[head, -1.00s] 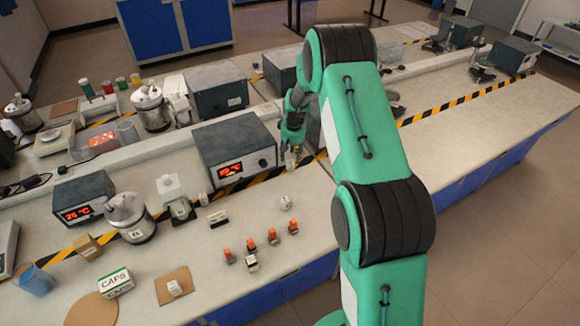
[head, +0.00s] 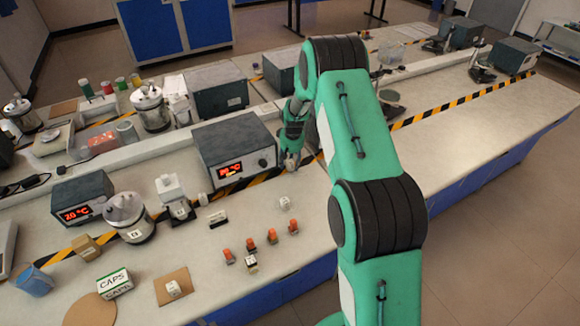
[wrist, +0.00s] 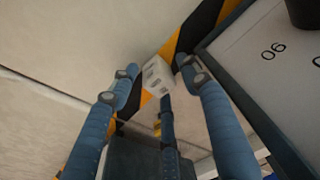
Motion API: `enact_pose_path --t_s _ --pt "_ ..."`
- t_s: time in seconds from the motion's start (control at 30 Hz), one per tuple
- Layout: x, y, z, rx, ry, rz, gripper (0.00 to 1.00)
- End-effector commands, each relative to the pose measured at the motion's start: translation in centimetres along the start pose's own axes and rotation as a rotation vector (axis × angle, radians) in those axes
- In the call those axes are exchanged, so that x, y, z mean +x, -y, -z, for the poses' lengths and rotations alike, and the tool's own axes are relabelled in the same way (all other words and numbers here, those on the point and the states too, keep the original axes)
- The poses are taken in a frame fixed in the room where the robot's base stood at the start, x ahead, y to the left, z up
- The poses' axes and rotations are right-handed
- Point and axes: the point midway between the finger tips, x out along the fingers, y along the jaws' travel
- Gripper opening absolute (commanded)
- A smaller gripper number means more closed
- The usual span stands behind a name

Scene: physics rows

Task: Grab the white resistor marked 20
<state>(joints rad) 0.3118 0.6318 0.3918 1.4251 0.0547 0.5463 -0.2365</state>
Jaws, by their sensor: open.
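My gripper (head: 290,161) is over the far side of the near bench, just right of the grey box with a red display. A small white block (wrist: 157,77) with dark marks shows between the fingertips, over the striped tape. Its marks are too blurred to read, and I cannot tell whether a finger touches it. Another small white block (head: 284,203) stands on the bench nearer to me, and one more (head: 173,288) lies on a brown mat. I cannot read a 20 on any block.
The grey box (head: 235,147) stands close left of my gripper. A dark-framed panel (wrist: 283,62) fills the right of the wrist view. Several orange-topped parts (head: 272,236) stand near the front edge. The bench to the right of my arm is mostly clear.

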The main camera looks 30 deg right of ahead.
Motion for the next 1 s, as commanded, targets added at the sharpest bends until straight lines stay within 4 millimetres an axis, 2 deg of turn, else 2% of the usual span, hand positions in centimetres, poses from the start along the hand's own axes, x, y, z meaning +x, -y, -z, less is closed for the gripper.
enact_pose_path --t_s 0.03,0.2,0.27,0.67,0.87,1.0 --pt "0.0 0.0 0.0 0.0 0.0 0.0 0.47" --pt "0.0 0.0 0.0 0.0 0.0 0.0 0.13" --pt "0.0 0.0 0.0 0.0 0.0 0.0 0.05" --pt "-0.2 0.0 0.0 0.0 0.0 0.0 0.05" --pt "-1.6 0.0 0.3 0.0 -0.002 0.0 0.05" --pt "-3.4 0.0 0.6 0.0 -0.002 0.0 0.05"
